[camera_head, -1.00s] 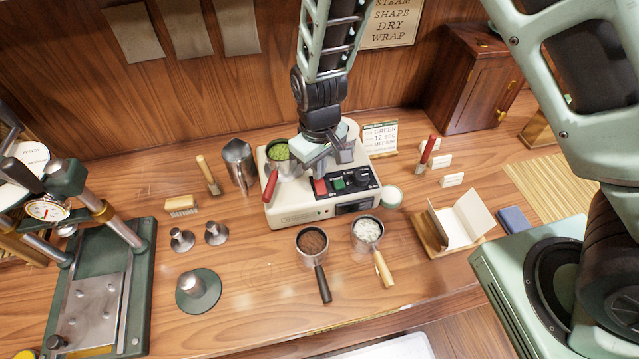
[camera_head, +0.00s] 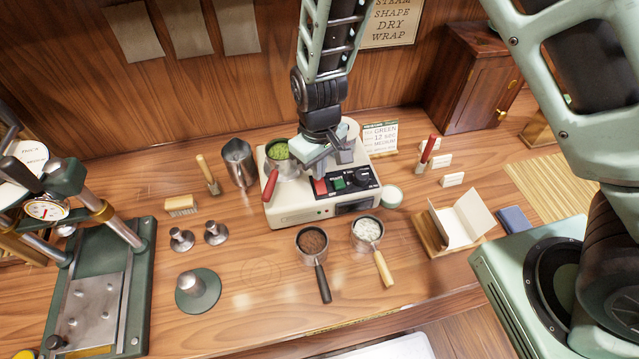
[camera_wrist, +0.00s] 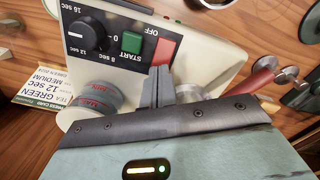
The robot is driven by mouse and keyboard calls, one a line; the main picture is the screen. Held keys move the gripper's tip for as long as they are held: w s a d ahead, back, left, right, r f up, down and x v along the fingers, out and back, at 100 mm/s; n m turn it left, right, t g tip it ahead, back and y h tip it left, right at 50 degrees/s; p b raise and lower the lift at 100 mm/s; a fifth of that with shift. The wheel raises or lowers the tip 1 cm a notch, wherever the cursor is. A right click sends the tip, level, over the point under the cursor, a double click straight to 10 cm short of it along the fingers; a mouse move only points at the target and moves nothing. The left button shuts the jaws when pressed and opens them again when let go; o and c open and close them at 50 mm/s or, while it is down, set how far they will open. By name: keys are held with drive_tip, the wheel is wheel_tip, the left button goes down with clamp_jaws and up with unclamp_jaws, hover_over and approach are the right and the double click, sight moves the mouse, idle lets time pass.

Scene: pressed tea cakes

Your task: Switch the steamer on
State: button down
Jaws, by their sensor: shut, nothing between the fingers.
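The steamer (camera_head: 290,214) is a cream box at the middle of the counter. Its black front panel carries a red OFF button (camera_wrist: 165,49), a green START button (camera_wrist: 132,43) and a black dial (camera_wrist: 88,34), marked 8, 12 and 16 sec. The green button also shows in the head view (camera_head: 339,183). My gripper (camera_wrist: 159,72) is shut and empty, its fingertips close to the panel edge by the OFF and START buttons. I cannot tell whether they touch. In the head view my gripper (camera_head: 317,167) hangs over the steamer's top, partly hiding it.
A red-handled cup of green leaves (camera_head: 279,150) sits on the steamer's left side. Two filled handled cups (camera_head: 313,240) (camera_head: 367,231) stand in front. A metal jug (camera_head: 238,163) is to the left, a recipe card (camera_head: 380,137) behind right. A press (camera_head: 100,290) stands far left.

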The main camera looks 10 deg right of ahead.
drive_tip(key=shift+f+b, duration=0.5)
drive_tip(key=shift+f, duration=0.3)
drive_tip(key=shift+r, duration=0.15)
drive_tip(key=shift+r+p, duration=2.95)
drive_tip(key=shift+r, duration=0.5)
drive_tip(key=s+d+r+n+b, duration=0.1)
drive_tip(key=s+r+b, duration=0.3)
drive_tip(key=s, duration=0.6)
drive_tip(key=s+d+r+b, duration=0.2)
drive_tip(key=s+r+b, duration=0.3)
drive_tip(key=s, duration=0.5)
drive_tip(key=shift+s+n+y+b, duration=0.3)
drive_tip(key=shift+s+n+b, duration=0.1)
drive_tip(key=shift+b, duration=0.4)
drive_tip(key=shift+d, duration=0.1)
